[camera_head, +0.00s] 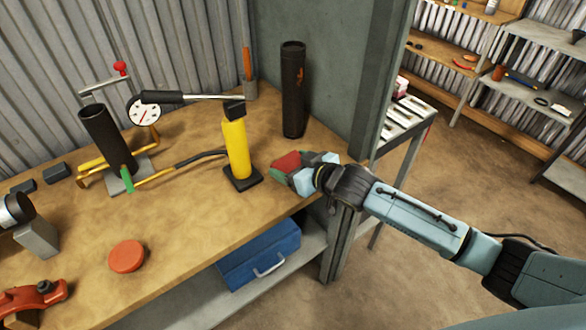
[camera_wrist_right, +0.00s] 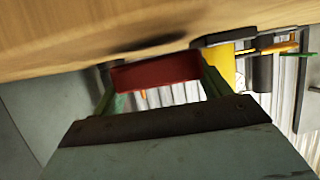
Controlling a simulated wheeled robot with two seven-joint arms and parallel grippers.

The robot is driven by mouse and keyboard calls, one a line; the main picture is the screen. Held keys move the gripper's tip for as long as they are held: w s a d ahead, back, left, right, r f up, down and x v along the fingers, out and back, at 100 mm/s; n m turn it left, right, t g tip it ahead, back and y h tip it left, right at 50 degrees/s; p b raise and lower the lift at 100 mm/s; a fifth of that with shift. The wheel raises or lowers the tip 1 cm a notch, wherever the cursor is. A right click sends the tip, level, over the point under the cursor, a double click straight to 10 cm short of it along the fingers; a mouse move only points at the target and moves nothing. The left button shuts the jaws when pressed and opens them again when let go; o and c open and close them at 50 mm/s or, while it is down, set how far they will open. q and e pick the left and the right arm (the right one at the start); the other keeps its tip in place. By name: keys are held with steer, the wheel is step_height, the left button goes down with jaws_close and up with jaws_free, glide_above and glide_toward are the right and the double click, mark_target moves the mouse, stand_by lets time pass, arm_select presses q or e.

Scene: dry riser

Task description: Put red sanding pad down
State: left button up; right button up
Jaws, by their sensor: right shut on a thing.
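The red sanding pad (camera_head: 287,162) is a small red block between the fingers of my right gripper (camera_head: 291,173), at the right end of the wooden workbench (camera_head: 190,225). In the right wrist view the pad (camera_wrist_right: 155,72) sits between the two green fingers of my right gripper (camera_wrist_right: 160,85), which is shut on it. A dark shadow lies on the bench close to the pad, and a small gap seems to separate them. My left gripper is not in view.
A yellow bottle jack (camera_head: 236,148) stands just left of the gripper, and a tall black cylinder (camera_head: 293,90) stands behind it. A round orange-red disc (camera_head: 127,256) lies at the front. A blue toolbox (camera_head: 259,254) is on the shelf below. Bare bench lies between jack and disc.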

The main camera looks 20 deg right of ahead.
steer(key=shift+f, duration=0.6)
steer(key=shift+f, duration=0.2)
steer(key=o, duration=1)
steer(key=shift+c, duration=0.2)
steer(key=shift+f+b, duration=0.1)
steer(key=shift+b, duration=0.5)
steer(key=p+v, duration=0.2)
steer(key=v, duration=1.1)
steer(key=shift+d+r, duration=0.35)
steer(key=shift+d, duration=0.05)
steer(key=shift+w, duration=0.15)
